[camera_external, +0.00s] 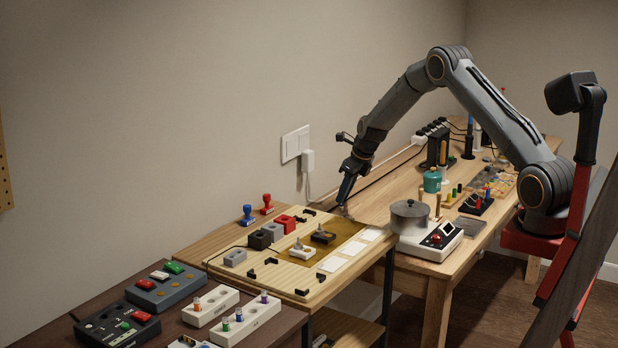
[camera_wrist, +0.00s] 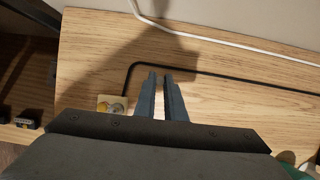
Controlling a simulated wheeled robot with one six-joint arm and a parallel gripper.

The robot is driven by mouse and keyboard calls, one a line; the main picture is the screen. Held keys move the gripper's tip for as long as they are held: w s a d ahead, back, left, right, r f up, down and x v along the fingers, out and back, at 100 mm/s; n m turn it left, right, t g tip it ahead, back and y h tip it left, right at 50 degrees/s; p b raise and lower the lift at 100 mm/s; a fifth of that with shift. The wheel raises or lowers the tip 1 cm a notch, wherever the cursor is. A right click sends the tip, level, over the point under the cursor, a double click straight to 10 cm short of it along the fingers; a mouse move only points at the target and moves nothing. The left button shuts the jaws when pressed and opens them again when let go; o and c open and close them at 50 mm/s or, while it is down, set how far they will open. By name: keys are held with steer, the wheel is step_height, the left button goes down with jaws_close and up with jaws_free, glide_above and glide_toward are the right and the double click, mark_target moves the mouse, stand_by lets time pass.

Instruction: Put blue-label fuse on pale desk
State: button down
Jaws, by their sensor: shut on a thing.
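My gripper (camera_external: 344,206) points down where the low wooden workbench meets the pale desk (camera_external: 395,180). Its fingers also show in the wrist view (camera_wrist: 160,77), close together over pale wood. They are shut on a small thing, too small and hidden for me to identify. I cannot tell whether this piece is the blue-label fuse or whether the fuse is in my fingers.
A grey pot (camera_external: 409,216) stands on a white device (camera_external: 432,242) right of my gripper. A teal pot (camera_external: 432,181) stands behind it. A black cable (camera_wrist: 210,71) and a white cable (camera_wrist: 220,42) cross the wood. Bare desk shows left of the teal pot.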

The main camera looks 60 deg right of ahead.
steer(key=c, duration=1.8)
jaws_free()
steer(key=shift+f, duration=0.1)
